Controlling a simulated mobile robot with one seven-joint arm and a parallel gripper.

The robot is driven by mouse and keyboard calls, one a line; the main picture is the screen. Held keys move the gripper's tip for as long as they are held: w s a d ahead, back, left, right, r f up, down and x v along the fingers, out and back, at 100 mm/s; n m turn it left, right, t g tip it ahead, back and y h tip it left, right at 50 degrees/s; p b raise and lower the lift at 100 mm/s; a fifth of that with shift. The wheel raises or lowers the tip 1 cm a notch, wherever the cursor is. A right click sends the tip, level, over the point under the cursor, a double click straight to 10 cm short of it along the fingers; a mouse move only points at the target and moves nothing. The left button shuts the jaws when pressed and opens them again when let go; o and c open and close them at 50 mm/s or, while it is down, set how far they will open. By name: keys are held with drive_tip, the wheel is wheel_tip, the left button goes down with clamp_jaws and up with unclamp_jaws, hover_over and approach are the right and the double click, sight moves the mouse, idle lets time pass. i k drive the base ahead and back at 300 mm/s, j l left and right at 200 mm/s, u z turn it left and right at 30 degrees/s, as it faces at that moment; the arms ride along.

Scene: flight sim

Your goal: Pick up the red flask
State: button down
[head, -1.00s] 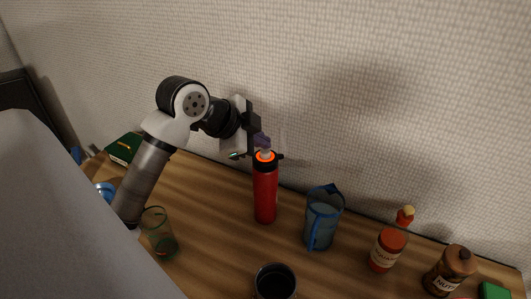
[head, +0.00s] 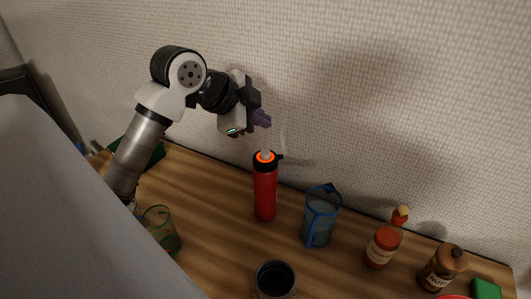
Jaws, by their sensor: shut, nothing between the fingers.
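The red flask (head: 265,194) stands upright on the wooden table, with a black collar, an orange ring and a grey tip on top. Its cap loop sticks out to the right. My gripper (head: 264,119) is above the flask, with clear space between its purple fingers and the flask top. The fingers are shut with nothing between them. The flask is free of the gripper and unobstructed in the head view.
A blue-trimmed pitcher (head: 321,217) stands right of the flask, a dark cup (head: 274,280) in front, and a green-tinted glass (head: 161,231) to the left. A sauce bottle (head: 383,247) and a brown bottle (head: 441,268) stand farther right. A textured wall (head: 400,100) rises behind.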

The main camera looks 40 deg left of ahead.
sight(269, 187)
drive_tip(key=u, duration=1.05)
drive_tip(key=l+u, duration=0.45)
drive_tip(key=k+l+u, duration=0.15)
drive_tip(key=u, duration=0.35)
drive_tip(key=k+l+u, duration=0.15)
drive_tip(key=u, duration=0.3)
drive_tip(key=k+l, duration=0.05)
drive_tip(key=l, duration=0.05)
